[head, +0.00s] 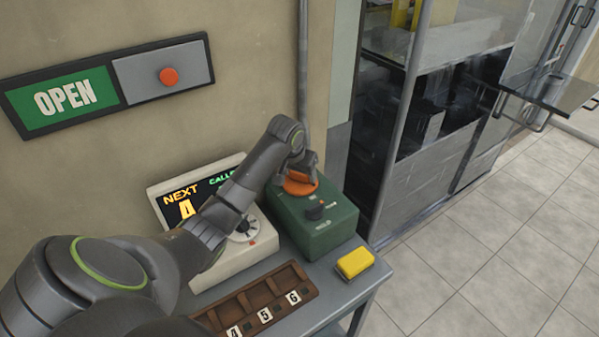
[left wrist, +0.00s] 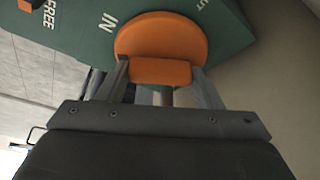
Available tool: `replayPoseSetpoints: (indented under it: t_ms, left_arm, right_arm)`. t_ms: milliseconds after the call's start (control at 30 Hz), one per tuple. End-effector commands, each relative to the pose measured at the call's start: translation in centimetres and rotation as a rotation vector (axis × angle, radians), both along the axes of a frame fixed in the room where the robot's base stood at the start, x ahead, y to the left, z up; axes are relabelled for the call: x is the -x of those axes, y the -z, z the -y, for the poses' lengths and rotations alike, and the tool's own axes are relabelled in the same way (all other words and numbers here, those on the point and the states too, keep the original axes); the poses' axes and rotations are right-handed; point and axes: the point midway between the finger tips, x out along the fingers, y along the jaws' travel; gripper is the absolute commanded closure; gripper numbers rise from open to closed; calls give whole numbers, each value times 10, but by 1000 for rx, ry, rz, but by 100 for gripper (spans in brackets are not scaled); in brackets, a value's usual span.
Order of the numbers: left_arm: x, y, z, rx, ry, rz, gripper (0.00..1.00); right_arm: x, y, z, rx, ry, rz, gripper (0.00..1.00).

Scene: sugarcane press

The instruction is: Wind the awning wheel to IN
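The orange awning wheel (head: 298,187) sits on top of a green box (head: 318,236) at the back of the grey table. In the left wrist view the wheel (left wrist: 160,35) is a flat disc with a raised orange bar. My left gripper (head: 303,174) is over the wheel. Its two fingers (left wrist: 160,75) stand on either side of the bar and appear to touch it. White "IN" lettering (left wrist: 108,22) shows on the green box, left of the wheel. The wheel's pointer cannot be made out. My right gripper is not in view.
The green box has a black knob (head: 315,212) by "HELD" lettering. A yellow block (head: 355,263) lies at the table's right edge. A brown number rack (head: 255,303) is in front. A white "NEXT" display box (head: 236,262) stands left, partly behind my left arm. An OPEN sign (head: 65,97) is on the wall.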

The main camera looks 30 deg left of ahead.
Motion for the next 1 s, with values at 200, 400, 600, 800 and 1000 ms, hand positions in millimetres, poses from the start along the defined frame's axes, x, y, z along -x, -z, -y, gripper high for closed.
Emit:
replayPoseSetpoints:
  t_ms: [200, 400, 600, 800, 1000]
  left_arm:
    - [0, 0, 0, 0, 0, 0, 63]
    - [0, -2, 0, 1, 32, -2, 63]
    - [0, -5, -1, 1, 134, -1, 63]
    - [0, -4, -2, 1, 278, -2, 63]
    - [0, -3, -2, 1, 411, 0, 63]
  right_arm:
    - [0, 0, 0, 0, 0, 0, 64]
    - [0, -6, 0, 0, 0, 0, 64]
    - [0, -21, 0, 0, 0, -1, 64]
    - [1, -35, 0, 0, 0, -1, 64]
    - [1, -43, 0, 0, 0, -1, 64]
